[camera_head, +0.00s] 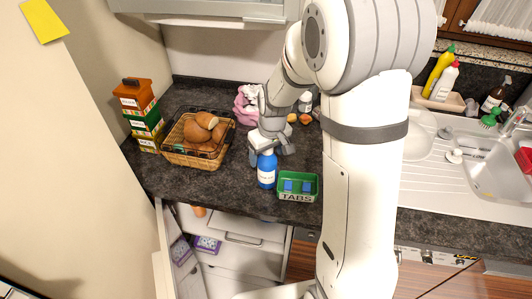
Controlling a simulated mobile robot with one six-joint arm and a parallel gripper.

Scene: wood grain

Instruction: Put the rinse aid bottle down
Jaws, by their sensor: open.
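The rinse aid bottle (266,171) is blue with a pale label and stands upright on the dark worktop (225,190), near its front edge. My gripper (268,150) is open at the top of the bottle, with its fingers around or just beside the cap. The cap is partly hidden by the gripper, and I cannot tell whether a finger touches it. A green tray (297,197) marked TABS, with blue tablets inside, stands just right of the bottle.
A bread basket (195,160) stands left of the bottle, with stacked boxes (140,115) further left. A pink cloth (246,104) and small items lie behind my gripper. A drawer (235,250) is open below. The sink (490,175) is at the right.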

